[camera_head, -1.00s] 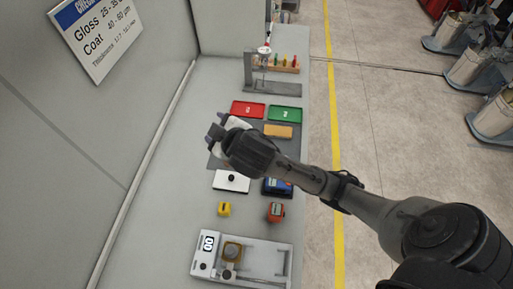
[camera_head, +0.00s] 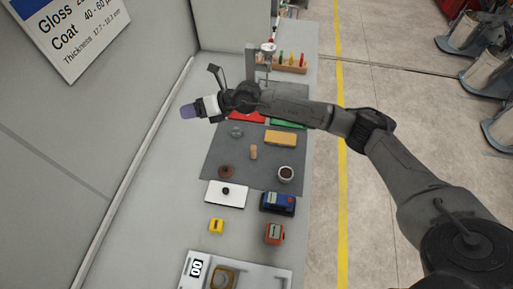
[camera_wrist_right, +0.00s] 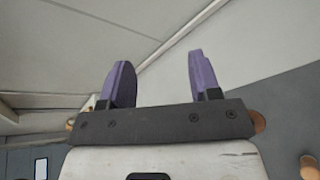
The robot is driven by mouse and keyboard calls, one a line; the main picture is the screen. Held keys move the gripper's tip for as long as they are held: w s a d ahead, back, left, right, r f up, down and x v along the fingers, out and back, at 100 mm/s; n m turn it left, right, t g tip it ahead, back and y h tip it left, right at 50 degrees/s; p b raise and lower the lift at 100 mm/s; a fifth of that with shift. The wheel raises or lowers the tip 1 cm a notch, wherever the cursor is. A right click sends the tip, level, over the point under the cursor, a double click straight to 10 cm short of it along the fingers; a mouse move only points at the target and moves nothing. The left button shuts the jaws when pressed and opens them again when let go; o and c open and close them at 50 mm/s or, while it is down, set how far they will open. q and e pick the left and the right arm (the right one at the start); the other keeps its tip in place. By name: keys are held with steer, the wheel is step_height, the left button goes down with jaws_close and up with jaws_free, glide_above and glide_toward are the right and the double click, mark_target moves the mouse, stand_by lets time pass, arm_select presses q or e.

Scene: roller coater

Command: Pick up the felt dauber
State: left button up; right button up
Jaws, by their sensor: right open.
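My right gripper (camera_head: 188,111) is raised over the left side of the bench and points left in the head view. In the right wrist view its two purple fingers (camera_wrist_right: 161,80) stand apart with nothing between them. No object is clearly recognisable as the felt dauber. A small tan peg-like piece (camera_head: 253,152) on the dark grey mat (camera_head: 222,152) could be it, but it is too small to be sure. It lies apart from the gripper, below and to its right. My left gripper is out of view.
On or around the mat are a yellow-orange block (camera_head: 281,138), a brown disc (camera_head: 226,172), a white cup with dark contents (camera_head: 286,174) and a clear round piece (camera_head: 236,132). Red (camera_head: 248,116) and green (camera_head: 290,124) trays lie under my arm. A grey stand (camera_head: 251,62) rises behind.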

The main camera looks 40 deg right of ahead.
steer(key=s+d+f+g+h, duration=0.3)
steer(key=d+f+g+h, duration=0.25)
steer(key=d+f, duration=0.3)
steer(key=m+g+h, duration=0.2)
steer(key=g+h, duration=0.2)
steer(key=h, duration=0.1)
glide_toward(253, 147)
step_height(253, 147, down, 7)
steer(key=shift+f, duration=0.1)
step_height(253, 147, down, 4)
steer(key=shift+r+p, duration=0.2)
steer(key=shift+p, duration=0.4)
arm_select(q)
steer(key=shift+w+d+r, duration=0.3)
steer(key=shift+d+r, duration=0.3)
arm_select(e)
steer(key=shift+d+f, duration=0.1)
steer(key=shift+f, duration=0.65)
steer(key=shift+c, duration=0.4)
steer(key=c, duration=0.9)
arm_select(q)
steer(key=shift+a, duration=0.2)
arm_select(e)
steer(key=shift+c, duration=0.2)
steer(key=shift+r, duration=0.15)
